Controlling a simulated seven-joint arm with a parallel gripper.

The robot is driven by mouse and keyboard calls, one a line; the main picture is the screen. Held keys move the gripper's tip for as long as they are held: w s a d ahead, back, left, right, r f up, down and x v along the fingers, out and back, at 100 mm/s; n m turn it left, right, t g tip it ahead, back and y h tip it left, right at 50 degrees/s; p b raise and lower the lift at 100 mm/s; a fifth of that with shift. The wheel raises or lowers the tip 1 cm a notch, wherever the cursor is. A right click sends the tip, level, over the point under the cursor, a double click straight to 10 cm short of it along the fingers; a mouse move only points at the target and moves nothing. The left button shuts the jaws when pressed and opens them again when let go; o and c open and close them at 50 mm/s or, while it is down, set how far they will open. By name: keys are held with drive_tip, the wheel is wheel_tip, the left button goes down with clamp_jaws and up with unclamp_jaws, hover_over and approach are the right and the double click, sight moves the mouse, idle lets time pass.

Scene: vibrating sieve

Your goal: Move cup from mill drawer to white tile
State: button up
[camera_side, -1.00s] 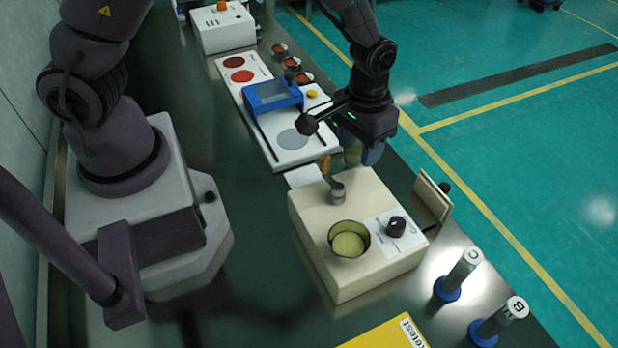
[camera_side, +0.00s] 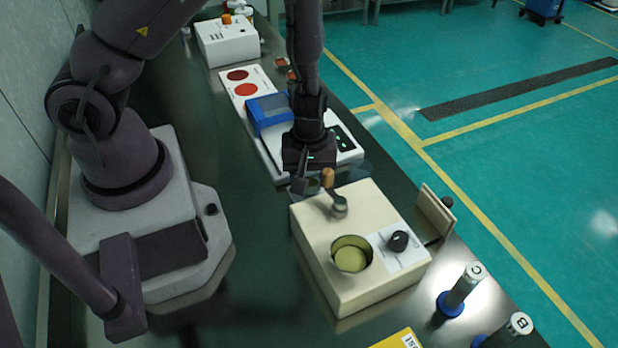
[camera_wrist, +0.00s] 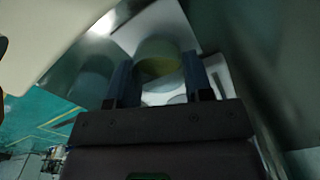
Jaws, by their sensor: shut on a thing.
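My gripper (camera_side: 305,182) hangs pointing down just behind the cream mill (camera_side: 325,222) in the side view. In the wrist view my gripper (camera_wrist: 158,78) is shut on a pale, translucent cup (camera_wrist: 158,58) with greenish-yellow contents low in it. The cup is upright as far as I can tell. A white flat surface, seemingly the white tile (camera_wrist: 168,22), shows behind the cup in the wrist view. In the side view the tile is mostly hidden by my gripper. The mill drawer's front (camera_side: 436,212) stands out from the mill's right side.
The mill has a round opening with yellowish contents, a black knob (camera_side: 398,241) and a wooden-handled lever (camera_side: 329,179). Behind is a white panel with a blue-framed device (camera_side: 268,112) and red discs (camera_side: 246,90).

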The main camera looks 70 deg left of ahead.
drive_tip(key=shift+f, duration=0.45)
drive_tip(key=o, duration=0.9)
drive_tip(key=shift+f, duration=0.1)
wheel_tip(320, 180, up, 24)
drive_tip(key=s+d+f+m+t+h, duration=0.1)
drive_tip(key=s+d+m+t+h, duration=0.15)
drive_tip(key=m, duration=0.35)
drive_tip(key=s+a+r+m+t+y, duration=0.1)
drive_tip(key=s+r+m, duration=0.2)
drive_tip(key=r, duration=0.2)
drive_tip(key=s+a+r+m+t+y, duration=0.1)
drive_tip(key=s+r+m+t, duration=0.1)
drive_tip(key=r, duration=0.4)
drive_tip(key=shift+s+a+m, duration=0.15)
drive_tip(key=shift+s+m, duration=0.7)
drive_tip(key=shift+m, duration=0.45)
